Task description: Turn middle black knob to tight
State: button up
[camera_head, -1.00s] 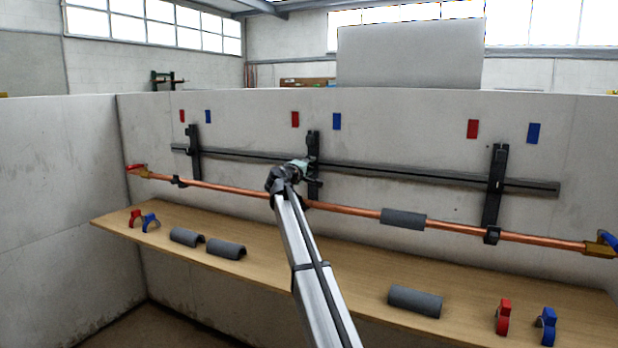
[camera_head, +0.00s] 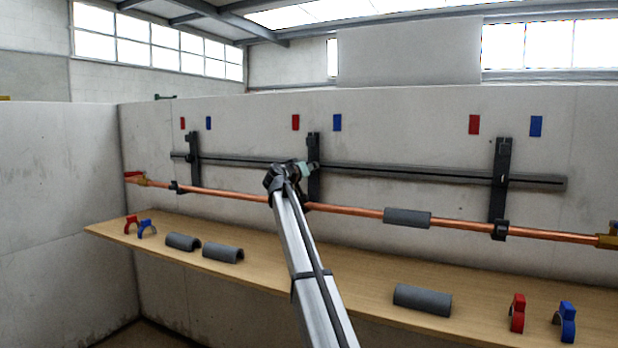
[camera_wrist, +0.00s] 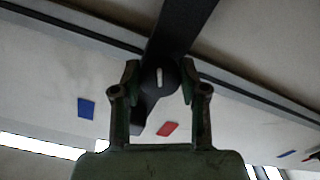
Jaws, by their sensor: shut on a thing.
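The middle black knob (camera_wrist: 158,79) is round with a pale line mark, and it sits on a black bracket (camera_wrist: 180,30) in the wrist view. My gripper (camera_wrist: 160,75) has one finger on each side of the knob and is shut on it. In the wrist view the mark runs nearly upright. In the head view my gripper (camera_head: 306,170) is at the middle bracket (camera_head: 313,149), on the wall rail. The knob is hidden there behind my gripper.
A copper pipe (camera_head: 350,211) runs along the wall below the rail (camera_head: 430,172), with a grey sleeve (camera_head: 407,218) on it. Other brackets stand left (camera_head: 194,158) and right (camera_head: 501,180). A wooden shelf (camera_head: 330,270) below holds grey half-sleeves and red and blue clips.

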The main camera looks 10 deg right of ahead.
jog(key=shift+m+b, duration=0.45)
jog(key=shift+m, duration=0.15)
jog(key=o, duration=1.1)
jog(key=v, duration=1.2)
jog(key=shift+w, duration=0.1)
